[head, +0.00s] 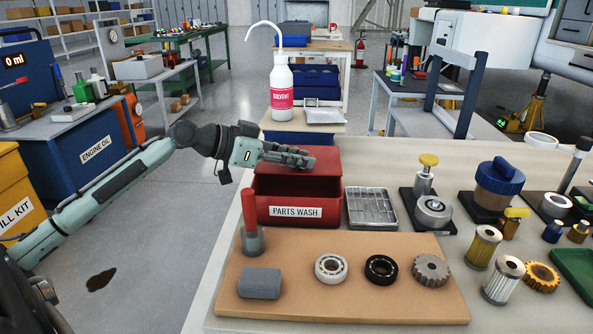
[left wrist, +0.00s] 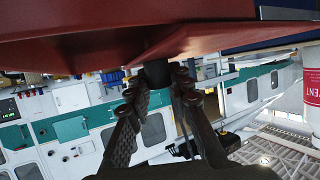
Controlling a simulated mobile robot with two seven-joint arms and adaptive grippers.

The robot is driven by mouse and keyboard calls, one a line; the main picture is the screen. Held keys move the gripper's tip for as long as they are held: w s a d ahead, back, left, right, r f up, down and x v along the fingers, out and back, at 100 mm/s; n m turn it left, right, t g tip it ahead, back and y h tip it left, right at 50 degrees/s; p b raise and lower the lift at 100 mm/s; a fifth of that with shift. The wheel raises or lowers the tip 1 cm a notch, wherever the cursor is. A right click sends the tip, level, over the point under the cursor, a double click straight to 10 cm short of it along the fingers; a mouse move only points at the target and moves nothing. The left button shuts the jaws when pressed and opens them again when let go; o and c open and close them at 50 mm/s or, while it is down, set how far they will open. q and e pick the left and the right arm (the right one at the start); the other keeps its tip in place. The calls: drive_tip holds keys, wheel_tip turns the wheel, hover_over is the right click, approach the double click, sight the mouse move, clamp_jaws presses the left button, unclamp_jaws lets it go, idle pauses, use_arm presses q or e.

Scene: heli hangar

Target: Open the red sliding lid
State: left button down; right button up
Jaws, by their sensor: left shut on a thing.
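The red box marked PARTS WASH (head: 265,208) stands on the bench. Its red sliding lid (head: 326,160) is slid toward the back, and the dark inside of the box shows at the front. My left gripper (head: 305,161) reaches in from the left over the lid. In the left wrist view, the fingers (left wrist: 160,84) are shut on a dark knob (left wrist: 155,71) that joins the red lid (left wrist: 110,45). The knob is hidden by the fingers in the head view. My right gripper is not in view.
A wire basket (head: 371,207) sits right of the box. A board (head: 330,300) in front holds bearings, a gear, a grey block and a red-handled tool (head: 250,215). A solvent bottle (head: 282,95) stands behind the box. Open floor lies to the left.

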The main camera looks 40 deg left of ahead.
use_arm(q)
drive_tip(key=shift+w+a, duration=0.4)
drive_tip(key=shift+w, duration=0.2)
drive_tip(key=shift+w+a, duration=0.35)
drive_tip(key=shift+w, duration=0.25)
drive_tip(key=shift+w+a, duration=0.2)
drive_tip(key=shift+w, duration=0.15)
drive_tip(key=c, duration=1.3)
unclamp_jaws()
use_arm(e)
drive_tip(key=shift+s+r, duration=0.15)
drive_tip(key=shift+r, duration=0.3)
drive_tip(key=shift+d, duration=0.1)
use_arm(q)
drive_tip(key=v, duration=1.2)
drive_tip(key=shift+r, duration=0.1)
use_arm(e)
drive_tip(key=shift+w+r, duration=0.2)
